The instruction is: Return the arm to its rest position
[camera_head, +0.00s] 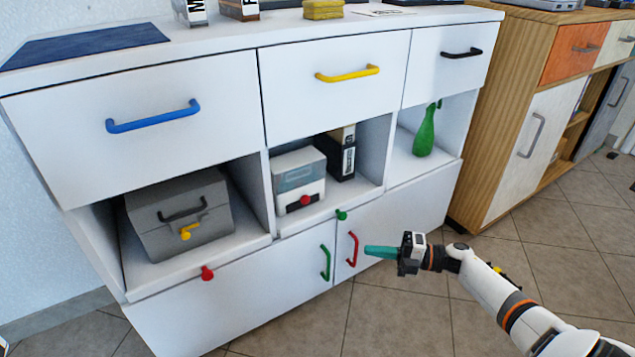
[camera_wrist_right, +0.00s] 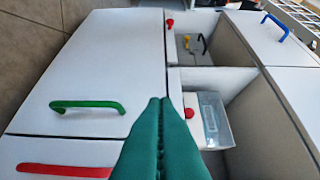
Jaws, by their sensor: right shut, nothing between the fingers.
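My right gripper (camera_head: 382,252) reaches in from the lower right in the head view, in front of the lower doors of the white cabinet (camera_head: 235,300). Its teal fingers are shut with nothing between them. The fingers also show in the right wrist view (camera_wrist_right: 160,125), pressed together and pointing toward the cabinet. In the head view the fingertips are close to the red door handle (camera_head: 352,249); I cannot tell if they touch it. The green door handle (camera_head: 325,263) is just left of it. My left gripper is not in view.
The drawers have blue (camera_head: 153,117), yellow (camera_head: 347,74) and black (camera_head: 462,53) handles. Open shelves hold a grey box (camera_head: 180,215), a white container (camera_head: 299,181), black binders (camera_head: 341,158) and a green bottle (camera_head: 425,132). A wooden cabinet (camera_head: 510,110) stands right. Tiled floor (camera_head: 400,310) is clear.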

